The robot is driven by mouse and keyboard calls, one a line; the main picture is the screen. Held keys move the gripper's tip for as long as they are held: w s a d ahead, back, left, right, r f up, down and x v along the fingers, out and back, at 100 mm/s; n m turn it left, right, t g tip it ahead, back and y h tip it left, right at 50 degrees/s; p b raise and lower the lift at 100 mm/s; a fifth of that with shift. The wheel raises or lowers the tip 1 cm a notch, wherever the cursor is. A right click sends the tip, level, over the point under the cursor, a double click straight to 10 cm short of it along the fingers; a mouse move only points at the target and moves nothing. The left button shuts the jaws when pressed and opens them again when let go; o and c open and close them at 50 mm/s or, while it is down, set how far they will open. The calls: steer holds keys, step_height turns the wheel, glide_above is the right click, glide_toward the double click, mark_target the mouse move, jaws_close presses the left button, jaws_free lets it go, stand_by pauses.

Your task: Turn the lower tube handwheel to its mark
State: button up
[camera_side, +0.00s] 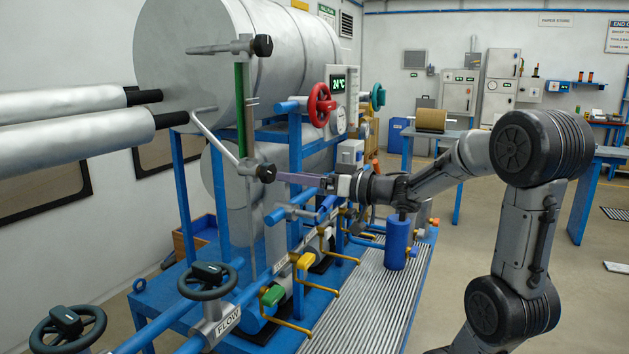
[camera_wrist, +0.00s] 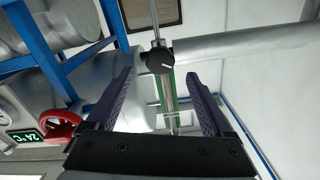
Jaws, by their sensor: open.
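The lower tube handwheel is a small black knob (camera_side: 266,173) at the bottom of the upright green gauge tube (camera_side: 240,105) in the side view. It also shows in the wrist view (camera_wrist: 160,62), with a pale line on its face. I cannot make out the mark. My gripper (camera_side: 281,176) is open, its purple fingers pointing left at the knob. In the wrist view my gripper (camera_wrist: 160,76) has one finger on each side of the knob's line. There is a gap to each finger, and the knob appears just beyond the fingertips. I see no contact.
A similar upper knob (camera_side: 262,46) sits at the tube's top. A red handwheel (camera_side: 320,105) and a temperature display (camera_side: 338,84) are right of the tube. A bent silver rod (camera_side: 215,138) runs close to the lower knob. Black handwheels (camera_side: 207,280) stand on blue pipes below.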

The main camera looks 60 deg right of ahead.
mark_target(259, 172)
steer(key=shift+s, duration=1.95)
steer(key=w+n, duration=0.2)
steer(key=w, duration=0.2)
steer(key=w+n, duration=0.2)
steer(key=w, duration=0.3)
steer(key=w+n, duration=0.2)
steer(key=w, duration=0.3)
jaws_close()
